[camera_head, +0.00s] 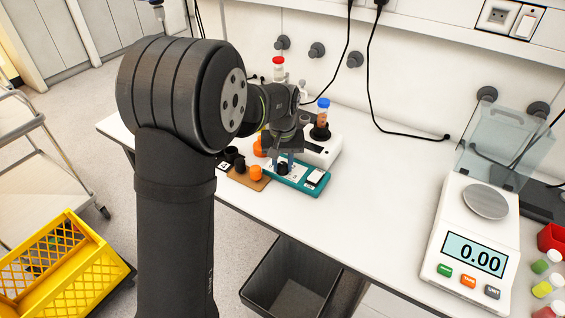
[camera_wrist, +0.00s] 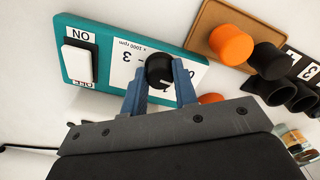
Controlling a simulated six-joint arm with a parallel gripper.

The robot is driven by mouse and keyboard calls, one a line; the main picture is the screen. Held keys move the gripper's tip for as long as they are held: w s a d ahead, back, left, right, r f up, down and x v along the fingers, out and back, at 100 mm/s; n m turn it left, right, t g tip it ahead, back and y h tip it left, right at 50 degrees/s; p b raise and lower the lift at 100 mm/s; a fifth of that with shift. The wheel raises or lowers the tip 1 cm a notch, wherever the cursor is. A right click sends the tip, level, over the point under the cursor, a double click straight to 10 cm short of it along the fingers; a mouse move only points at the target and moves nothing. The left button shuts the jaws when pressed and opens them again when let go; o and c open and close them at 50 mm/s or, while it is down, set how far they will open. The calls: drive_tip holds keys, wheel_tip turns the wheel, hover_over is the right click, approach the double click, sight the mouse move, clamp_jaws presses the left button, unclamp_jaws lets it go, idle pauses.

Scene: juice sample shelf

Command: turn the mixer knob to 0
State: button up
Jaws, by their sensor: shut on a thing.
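The mixer's teal control panel (camera_wrist: 100,32) is in the upper left of the wrist view. It carries a black knob (camera_wrist: 159,69) on a white label with numbers and "x 1000 rpm". My gripper (camera_wrist: 160,82) is shut on the knob, one blue finger on each side. The knob's pointer and exact setting are hard to read. In the head view the teal panel (camera_head: 318,188) lies on the bench, with my gripper (camera_head: 284,164) over its knob (camera_head: 283,169). The white mixer (camera_head: 325,150) stands behind, holding a tube with a blue cap (camera_head: 323,103).
A white rocker switch (camera_wrist: 77,64) marked ON and OFF is on the panel. A brown board (camera_wrist: 210,15) with orange and black caps lies beside it. A scale (camera_head: 468,240) reading 0.00 stands right. A yellow crate (camera_head: 120,270) and dark bin (camera_head: 290,285) are below.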

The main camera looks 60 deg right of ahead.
sight(283, 164)
drive_tip(key=shift+n, duration=0.7)
drive_tip(key=shift+r, duration=0.1)
drive_tip(key=o, duration=1)
wheel_tip(283, 164, up, 17)
drive_tip(key=shift+r, duration=0.2)
drive_tip(key=shift+f, duration=0.15)
wheel_tip(283, 164, down, 17)
drive_tip(key=shift+f, duration=0.15)
idle(0.5)
